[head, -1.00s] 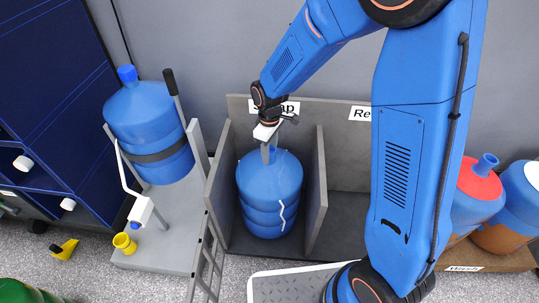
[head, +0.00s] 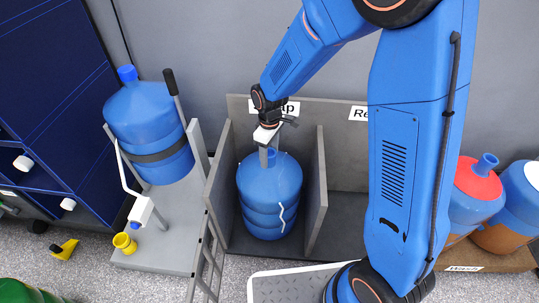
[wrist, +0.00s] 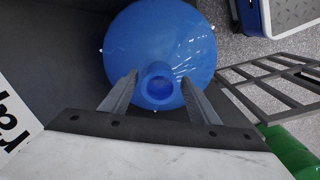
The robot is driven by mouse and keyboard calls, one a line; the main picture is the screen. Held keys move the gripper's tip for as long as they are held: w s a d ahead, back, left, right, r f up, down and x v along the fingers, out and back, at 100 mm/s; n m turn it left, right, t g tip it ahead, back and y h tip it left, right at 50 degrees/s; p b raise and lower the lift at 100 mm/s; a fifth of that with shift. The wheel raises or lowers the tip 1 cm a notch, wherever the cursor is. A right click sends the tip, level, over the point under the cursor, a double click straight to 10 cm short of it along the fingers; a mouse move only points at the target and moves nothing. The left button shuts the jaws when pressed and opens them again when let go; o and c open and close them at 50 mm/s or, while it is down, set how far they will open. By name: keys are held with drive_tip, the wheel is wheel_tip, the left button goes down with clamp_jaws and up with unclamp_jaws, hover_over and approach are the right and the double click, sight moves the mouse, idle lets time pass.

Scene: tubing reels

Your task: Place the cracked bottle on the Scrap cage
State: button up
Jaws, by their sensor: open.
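The cracked bottle (head: 268,200) is a large blue bottle with a white jagged line down its side. It stands upright inside the grey Scrap cage (head: 316,195), whose sign is partly hidden by my arm. My gripper (head: 268,157) is just above the bottle, at its neck. In the wrist view my gripper (wrist: 160,92) is open, one finger on each side of the bottle's neck (wrist: 158,85), with small gaps showing. The bottle's body (wrist: 150,40) fills the view beyond the neck.
Another blue bottle (head: 150,125) is strapped on a stand at left. A bay with a partly hidden sign (head: 345,215) lies right of the cage. Red-topped (head: 475,190) and white-topped (head: 515,205) bottles stand at far right. A grey ladder-like rack (head: 208,265) stands front left of the cage.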

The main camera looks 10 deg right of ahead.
wheel_tip(320, 180, up, 10)
drive_tip(key=shift+r, duration=0.8)
drive_tip(key=shift+d, duration=0.1)
drive_tip(key=s+d+r+m+t, duration=0.1)
drive_tip(key=s+d+r+m, duration=0.2)
drive_tip(key=s+d+r, duration=0.3)
drive_tip(key=s+d+r+m+t, duration=0.2)
drive_tip(key=s+d+r+m, duration=0.1)
drive_tip(key=s+d, duration=0.5)
drive_tip(key=s+d+r+m+t, duration=0.1)
drive_tip(key=s+d+r+m, duration=0.3)
drive_tip(key=s+d, duration=0.4)
drive_tip(key=s+m, duration=0.1)
drive_tip(key=s, duration=0.3)
drive_tip(key=shift+t, duration=0.4)
